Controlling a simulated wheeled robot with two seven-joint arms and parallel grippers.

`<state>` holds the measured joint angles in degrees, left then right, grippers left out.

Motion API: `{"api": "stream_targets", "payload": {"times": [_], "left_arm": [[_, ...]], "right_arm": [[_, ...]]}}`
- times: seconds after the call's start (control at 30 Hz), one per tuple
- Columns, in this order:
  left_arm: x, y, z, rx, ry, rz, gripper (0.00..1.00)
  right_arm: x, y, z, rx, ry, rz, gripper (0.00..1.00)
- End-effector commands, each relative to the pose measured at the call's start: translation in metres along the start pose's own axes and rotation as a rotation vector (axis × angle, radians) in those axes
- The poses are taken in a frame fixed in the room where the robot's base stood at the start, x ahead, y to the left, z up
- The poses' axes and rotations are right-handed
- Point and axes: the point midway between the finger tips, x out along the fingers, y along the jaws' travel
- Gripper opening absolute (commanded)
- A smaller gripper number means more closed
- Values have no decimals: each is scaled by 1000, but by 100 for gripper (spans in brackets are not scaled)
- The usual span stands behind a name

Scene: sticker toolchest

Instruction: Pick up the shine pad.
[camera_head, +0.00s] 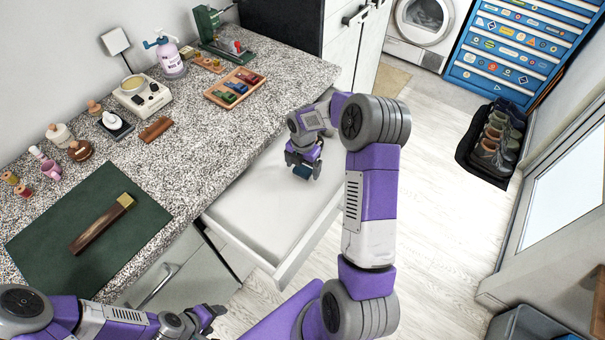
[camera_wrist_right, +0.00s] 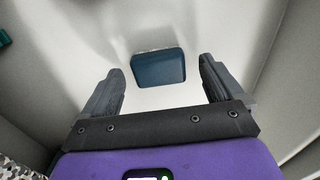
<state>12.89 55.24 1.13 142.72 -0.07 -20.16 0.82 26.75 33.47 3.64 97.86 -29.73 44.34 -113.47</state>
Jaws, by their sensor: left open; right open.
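A dark blue pad with rounded corners, which looks like the shine pad (camera_wrist_right: 158,68), lies in the open white drawer (camera_head: 240,220). In the right wrist view it sits between and beyond my right fingertips, and no finger touches it. My right gripper (camera_head: 303,160) is open and empty, pointing down into the drawer above the pad. In the head view the pad (camera_head: 301,172) is mostly hidden by the gripper. My left gripper (camera_head: 208,316) is open at the bottom, near the counter's front.
The drawer walls surround my right gripper. A small teal thing (camera_wrist_right: 4,38) shows at the wrist view's left edge.

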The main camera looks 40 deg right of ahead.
Motion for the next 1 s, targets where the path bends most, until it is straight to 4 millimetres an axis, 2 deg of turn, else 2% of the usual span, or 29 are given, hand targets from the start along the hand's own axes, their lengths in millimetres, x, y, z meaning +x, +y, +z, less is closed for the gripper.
{"api": "stream_targets", "payload": {"times": [0.03, 0.1, 0.3, 0.7, 0.9, 1.0], "left_arm": [[4, -1, 0, 0, 0, 0, 63], [4, -1, 0, 0, 0, 0, 63], [3, -1, 0, 0, 0, 0, 63], [3, -1, 0, 0, 0, 0, 63], [3, -1, 0, 0, 0, 0, 63], [0, 0, 0, 0, 0, 0, 63]], "right_arm": [[8, 0, -1, -1, 1, -2, 94], [11, 0, 0, -1, 0, -1, 94], [10, 0, 0, -1, -1, 1, 92], [10, 0, 0, -1, -1, 1, 33], [9, 0, 0, 0, -1, 1, 33], [1, 1, 0, 0, -2, 2, 33]]}}
